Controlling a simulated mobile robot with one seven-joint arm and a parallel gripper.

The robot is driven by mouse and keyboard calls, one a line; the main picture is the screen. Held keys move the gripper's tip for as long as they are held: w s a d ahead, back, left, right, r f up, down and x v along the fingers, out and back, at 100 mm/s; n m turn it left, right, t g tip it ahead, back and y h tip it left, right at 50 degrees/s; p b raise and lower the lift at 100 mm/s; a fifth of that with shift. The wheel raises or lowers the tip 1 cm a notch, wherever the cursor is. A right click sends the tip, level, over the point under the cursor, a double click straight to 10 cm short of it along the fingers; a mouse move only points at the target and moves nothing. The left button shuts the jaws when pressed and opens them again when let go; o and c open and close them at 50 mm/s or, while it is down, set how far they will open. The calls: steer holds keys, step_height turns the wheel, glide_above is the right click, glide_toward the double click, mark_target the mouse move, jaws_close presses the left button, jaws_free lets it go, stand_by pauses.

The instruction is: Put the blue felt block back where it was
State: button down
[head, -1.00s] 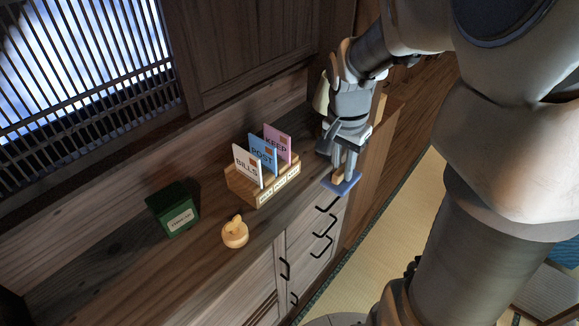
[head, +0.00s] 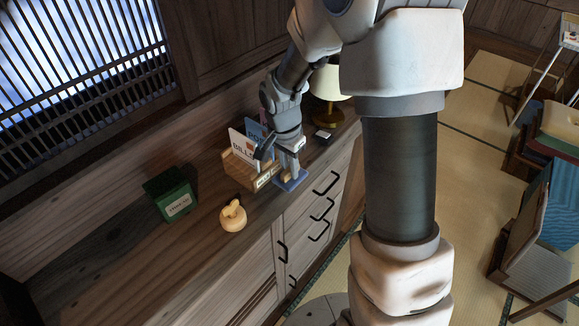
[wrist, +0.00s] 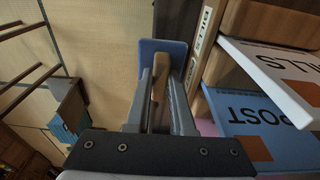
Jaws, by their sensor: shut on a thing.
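The blue felt block (head: 291,183) is a flat blue pad with a wooden grip. My gripper (head: 289,167) is shut on its wooden grip, with the pad below the fingertips. In the head view it is at the front edge of the cabinet top, beside the right end of the letter rack. I cannot tell whether the pad touches the wood. In the wrist view the pad (wrist: 163,48) shows beyond my gripper (wrist: 160,90), with the rack and its cards to its right.
The wooden letter rack (head: 236,169) holds the BILLS and POST cards; my gripper partly covers it. A green box (head: 171,194) and a round wooden object (head: 233,216) stand to the left. A lamp (head: 327,84) and a small pale item (head: 322,134) are behind right.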

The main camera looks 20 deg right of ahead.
mark_target(286, 172)
steer(key=shift+f, duration=0.25)
steer(key=shift+f+b, duration=0.15)
steer(key=shift+b, duration=0.15)
steer(key=c, duration=0.8)
jaws_free()
step_height(286, 172, up, 12)
steer(key=s+a+r+p, duration=0.1)
steer(key=s+r+n+t, duration=0.1)
steer(key=s+r+n, duration=0.2)
steer(key=s, duration=0.3)
steer(key=s+r+n+t, duration=0.2)
steer(key=s+r+n, duration=0.1)
steer(key=s, duration=0.4)
steer(key=s+d+r+n+t+y, duration=0.1)
steer(key=s+r+n, duration=0.2)
steer(key=s, duration=0.3)
steer(key=shift+s+d+r+n+t, duration=0.15)
steer(key=shift+r+n+t, duration=0.25)
steer(key=shift+n, duration=0.5)
